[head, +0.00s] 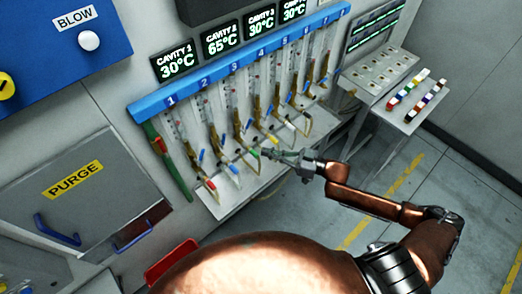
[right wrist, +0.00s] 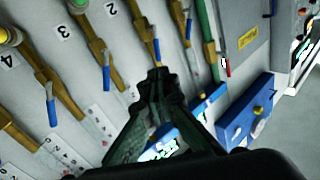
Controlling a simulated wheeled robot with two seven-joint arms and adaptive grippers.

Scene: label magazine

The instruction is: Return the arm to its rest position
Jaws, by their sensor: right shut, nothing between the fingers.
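My right gripper (head: 270,153) is shut and empty in the head view. It hovers in front of the row of tubes, near the lower ends of the middle ones, with my copper-coloured arm reaching in from the lower right. In the right wrist view the dark fingers (right wrist: 158,76) come together at the tips near a brass fitting; I cannot tell whether they touch it. My left gripper is not in view.
A blue numbered rail (head: 235,62) carries several graduated tubes with brass fittings and coloured handles above a pale shelf (head: 240,190). A side table (head: 380,75) with coloured strips stands at right. PURGE panel (head: 75,180) and red bin (head: 170,262) are at left. Floor at right is clear.

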